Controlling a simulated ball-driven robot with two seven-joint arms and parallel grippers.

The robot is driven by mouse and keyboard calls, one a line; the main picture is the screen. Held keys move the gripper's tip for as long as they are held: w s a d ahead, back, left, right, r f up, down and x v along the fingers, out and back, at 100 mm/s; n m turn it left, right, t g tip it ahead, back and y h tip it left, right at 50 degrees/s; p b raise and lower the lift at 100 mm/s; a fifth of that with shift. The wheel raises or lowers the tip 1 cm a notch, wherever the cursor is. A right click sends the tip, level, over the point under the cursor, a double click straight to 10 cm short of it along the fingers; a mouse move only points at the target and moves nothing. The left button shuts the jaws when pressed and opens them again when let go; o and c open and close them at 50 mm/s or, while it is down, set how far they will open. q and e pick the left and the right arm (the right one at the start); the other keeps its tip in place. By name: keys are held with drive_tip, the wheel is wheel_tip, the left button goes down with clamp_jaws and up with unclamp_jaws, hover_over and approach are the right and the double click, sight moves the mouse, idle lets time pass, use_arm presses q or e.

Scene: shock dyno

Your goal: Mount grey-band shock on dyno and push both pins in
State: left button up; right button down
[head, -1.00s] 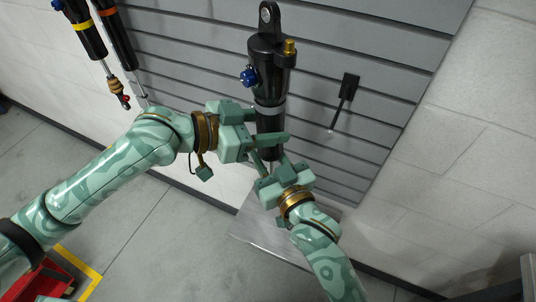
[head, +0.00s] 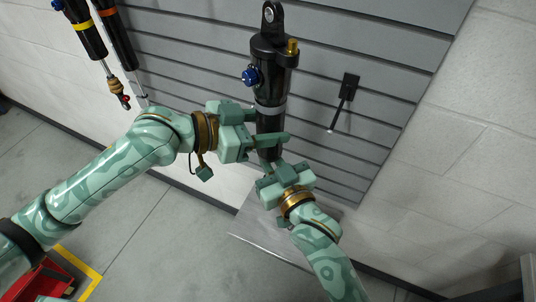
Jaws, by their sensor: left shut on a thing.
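The grey-band shock (head: 272,70) is a black cylinder with a grey band, a blue knob, a gold fitting and an eyelet on top. It stands nearly upright in front of the slatted wall. My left gripper (head: 266,130) is shut on its body just below the grey band. My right gripper (head: 272,174) is close under the left one, at the shock's lower end. Its fingers are partly hidden, and I cannot tell whether they touch the shock. The shock's bottom end is hidden behind the grippers. The dyno and the pins cannot be made out.
An empty black hook (head: 345,97) sticks out of the slatted wall (head: 400,60) to the right. A yellow-band shock (head: 88,38) and another shock (head: 120,40) hang at upper left. A grey plate (head: 262,240) lies below my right arm. A red box (head: 45,282) is at lower left.

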use_arm(q)
drive_tip(key=shift+r, duration=0.2)
idle(0.5)
drive_tip(key=o, duration=1.4)
drive_tip(key=shift+o, duration=0.2)
drive_tip(key=shift+f, duration=0.1)
